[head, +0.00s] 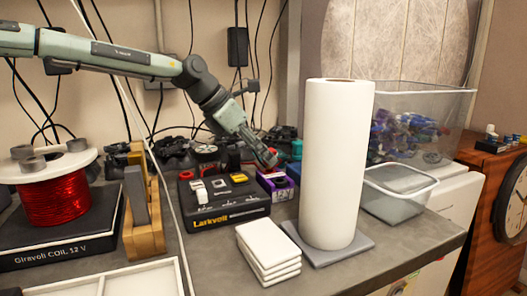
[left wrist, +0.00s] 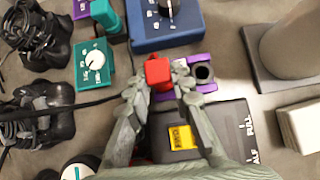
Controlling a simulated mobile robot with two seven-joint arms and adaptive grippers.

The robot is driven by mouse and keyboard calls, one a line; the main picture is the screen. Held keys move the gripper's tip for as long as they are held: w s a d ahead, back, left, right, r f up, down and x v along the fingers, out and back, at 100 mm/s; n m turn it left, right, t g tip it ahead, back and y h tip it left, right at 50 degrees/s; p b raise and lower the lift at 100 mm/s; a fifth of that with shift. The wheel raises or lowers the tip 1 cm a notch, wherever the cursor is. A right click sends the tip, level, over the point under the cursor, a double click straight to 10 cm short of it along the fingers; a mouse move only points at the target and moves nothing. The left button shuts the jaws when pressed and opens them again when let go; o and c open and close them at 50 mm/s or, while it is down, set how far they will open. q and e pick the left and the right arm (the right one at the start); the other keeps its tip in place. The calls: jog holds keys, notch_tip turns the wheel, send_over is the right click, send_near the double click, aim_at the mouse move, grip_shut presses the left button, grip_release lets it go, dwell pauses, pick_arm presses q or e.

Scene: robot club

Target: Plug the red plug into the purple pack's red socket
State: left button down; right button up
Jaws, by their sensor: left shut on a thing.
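My left gripper (left wrist: 159,80) is shut on the red plug (left wrist: 158,72), a small red block between its fingertips in the left wrist view. The purple pack (left wrist: 210,87) lies beneath and beside the plug there, with a round black socket (left wrist: 203,72) to the plug's right. The red socket is not clear in that view. In the head view my left gripper (head: 263,153) points down just above the purple pack (head: 289,191), which shows red on its front. I cannot tell whether the plug touches the pack. My right gripper is not in view.
A black Larkvolt box (head: 232,214) stands just left of the purple pack. A white paper roll (head: 335,165) rises close on the right. White tiles (head: 268,250) are stacked in front. In the left wrist view a blue box (left wrist: 172,25) sits beyond the pack.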

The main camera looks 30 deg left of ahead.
pick_arm(q)
jog(key=shift+f+b, duration=0.1)
jog(key=shift+b, duration=0.7)
dwell(1.3)
jog(key=shift+f+b, duration=0.45)
jog(key=shift+b, duration=0.05)
jog(key=shift+f+b, duration=0.35)
jog(key=shift+b, duration=0.4)
dwell(1.5)
jog(key=c, duration=1.3)
grip_release()
jog(key=shift+o, duration=0.2)
jog(key=v, duration=1.2)
